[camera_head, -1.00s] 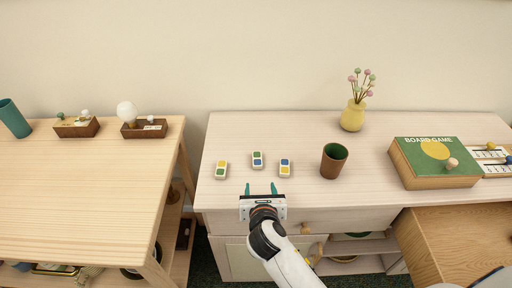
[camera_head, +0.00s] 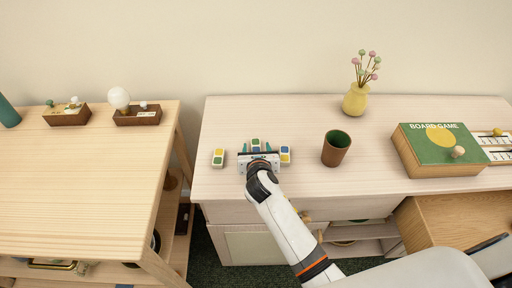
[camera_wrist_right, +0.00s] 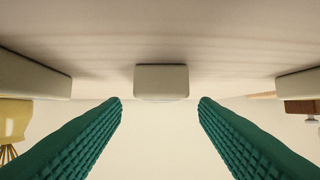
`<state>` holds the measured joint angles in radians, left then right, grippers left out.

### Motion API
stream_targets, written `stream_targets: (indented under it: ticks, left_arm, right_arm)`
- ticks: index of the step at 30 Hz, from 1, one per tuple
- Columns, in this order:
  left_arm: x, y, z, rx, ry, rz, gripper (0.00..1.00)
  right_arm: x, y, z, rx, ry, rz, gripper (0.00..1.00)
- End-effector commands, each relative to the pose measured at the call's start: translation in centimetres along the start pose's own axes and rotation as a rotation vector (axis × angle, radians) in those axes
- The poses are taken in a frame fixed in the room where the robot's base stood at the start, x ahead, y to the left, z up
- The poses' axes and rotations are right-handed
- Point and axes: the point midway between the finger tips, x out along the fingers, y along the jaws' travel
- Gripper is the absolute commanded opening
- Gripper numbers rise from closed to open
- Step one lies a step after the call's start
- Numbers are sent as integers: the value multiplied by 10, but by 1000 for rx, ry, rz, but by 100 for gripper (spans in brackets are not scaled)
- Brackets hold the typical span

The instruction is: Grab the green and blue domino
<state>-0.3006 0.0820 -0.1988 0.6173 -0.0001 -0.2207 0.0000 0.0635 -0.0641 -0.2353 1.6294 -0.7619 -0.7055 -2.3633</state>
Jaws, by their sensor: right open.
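The green and blue domino (camera_head: 256,142) lies on the light wooden cabinet top, the middle one of three cream dominoes. My right gripper (camera_head: 256,148) is low over the top at its near side, jaws open and empty, and hides its near half in the head view. In the right wrist view this domino (camera_wrist_right: 162,82) shows its plain cream side, centred just beyond and between the teal fingers. A yellow and green domino (camera_head: 218,157) lies to the left. A blue and yellow domino (camera_head: 286,154) lies close to the right of the gripper. My left gripper is out of view.
A brown cup (camera_head: 336,148) stands right of the dominoes. A yellow vase (camera_head: 355,99) stands at the back. A green board game box (camera_head: 440,150) lies further right. A separate wooden table (camera_head: 90,180) is at left. The cabinet top behind the dominoes is clear.

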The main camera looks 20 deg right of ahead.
Motion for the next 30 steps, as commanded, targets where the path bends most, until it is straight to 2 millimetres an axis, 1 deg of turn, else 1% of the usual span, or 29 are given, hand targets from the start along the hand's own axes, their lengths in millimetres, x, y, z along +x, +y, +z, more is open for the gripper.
stream_targets:
  ticks: [1, 3, 6, 9, 15, 17, 24, 30]
  left_arm:
    - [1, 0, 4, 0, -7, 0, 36]
    - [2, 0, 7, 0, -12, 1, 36]
    - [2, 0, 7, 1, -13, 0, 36]
    - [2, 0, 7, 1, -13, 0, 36]
    - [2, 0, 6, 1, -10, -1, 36]
    - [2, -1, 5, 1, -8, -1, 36]
    - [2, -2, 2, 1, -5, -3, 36]
    - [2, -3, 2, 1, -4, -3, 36]
  right_arm:
    - [8, -1, 0, 2, -1, 2, 55]
    - [18, -1, 1, 2, 0, 1, 55]
    - [28, -1, 0, 1, 1, 0, 55]
    - [32, 0, 1, 1, 0, 0, 55]
    - [32, 0, 1, 1, 0, 0, 55]
    - [32, 0, 1, 1, 0, 0, 46]
    - [32, 0, 1, 1, 0, 0, 7]
    - [32, 0, 1, 1, 0, 0, 7]
